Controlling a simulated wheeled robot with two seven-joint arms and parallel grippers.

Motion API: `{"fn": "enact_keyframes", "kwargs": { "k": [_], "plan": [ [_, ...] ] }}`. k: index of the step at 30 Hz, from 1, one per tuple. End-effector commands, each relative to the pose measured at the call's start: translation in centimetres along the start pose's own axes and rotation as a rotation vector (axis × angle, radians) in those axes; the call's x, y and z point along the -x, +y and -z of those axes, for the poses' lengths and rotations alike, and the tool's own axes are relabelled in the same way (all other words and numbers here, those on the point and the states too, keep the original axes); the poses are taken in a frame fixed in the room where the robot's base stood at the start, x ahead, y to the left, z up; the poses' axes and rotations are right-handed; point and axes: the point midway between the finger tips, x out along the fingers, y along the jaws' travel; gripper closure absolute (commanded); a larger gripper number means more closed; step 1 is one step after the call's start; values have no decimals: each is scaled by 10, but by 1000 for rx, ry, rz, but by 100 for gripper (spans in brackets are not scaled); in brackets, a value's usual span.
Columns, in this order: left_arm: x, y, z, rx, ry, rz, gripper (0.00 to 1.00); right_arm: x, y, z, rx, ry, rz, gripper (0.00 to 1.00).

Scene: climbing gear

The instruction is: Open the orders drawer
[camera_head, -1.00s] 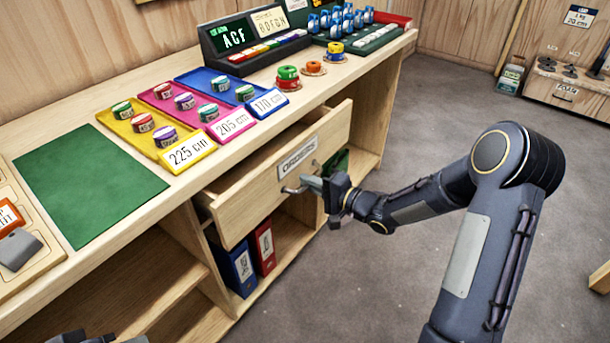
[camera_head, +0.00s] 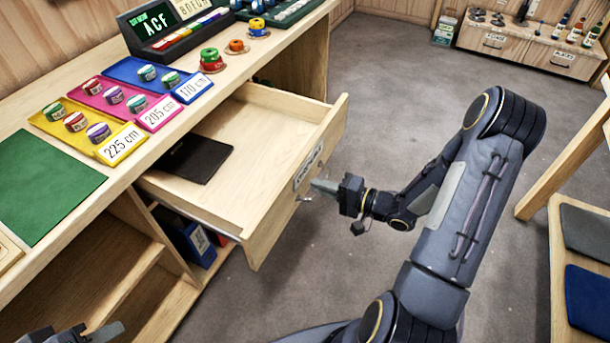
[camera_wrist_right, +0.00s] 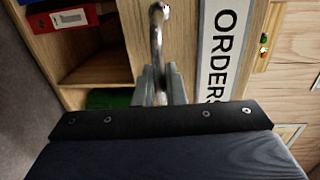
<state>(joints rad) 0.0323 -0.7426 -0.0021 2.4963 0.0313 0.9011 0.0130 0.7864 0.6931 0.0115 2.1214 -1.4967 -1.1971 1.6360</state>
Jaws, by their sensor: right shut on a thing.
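The orders drawer (camera_head: 250,205) stands pulled well out from under the workbench in the head view. A dark flat item (camera_head: 196,158) lies inside it. My right gripper (camera_head: 322,187) is at the drawer front, shut on the metal bar handle (camera_head: 306,197). In the right wrist view the fingers (camera_wrist_right: 160,85) close around the handle (camera_wrist_right: 157,40), beside the ORDERS label (camera_wrist_right: 222,50). My left gripper (camera_head: 95,335) shows only partly at the bottom left edge, apart from the drawer; its jaw state is unclear.
The bench top holds yellow, pink and blue trays (camera_head: 85,130) with tape rolls, a green mat (camera_head: 45,185) and a display (camera_head: 150,22). Blue and red binders (camera_head: 198,240) stand on the shelf below. A bench with pads (camera_head: 585,290) is at the right. Grey floor (camera_head: 400,90) is open between.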

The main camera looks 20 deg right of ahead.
Motion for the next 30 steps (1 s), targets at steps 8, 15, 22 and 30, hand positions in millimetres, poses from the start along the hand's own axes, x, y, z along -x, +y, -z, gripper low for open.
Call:
{"fn": "enact_keyframes", "kwargs": {
  "k": [8, 15, 22, 30],
  "plan": [
    [4, 2, 2, 0, 0, 0, 64, 16, 2, -1, 0, -2, 0, 100],
    [4, 2, 2, 0, 0, 0, 64, 16, 2, -1, 1, -3, 0, 100],
    [4, 2, 2, 0, 0, 0, 64, 16, 2, 0, 1, -2, 0, 74],
    [4, 2, 2, 0, 0, 0, 64, 16, 2, 0, 1, -1, 0, 72]
  ]
}}
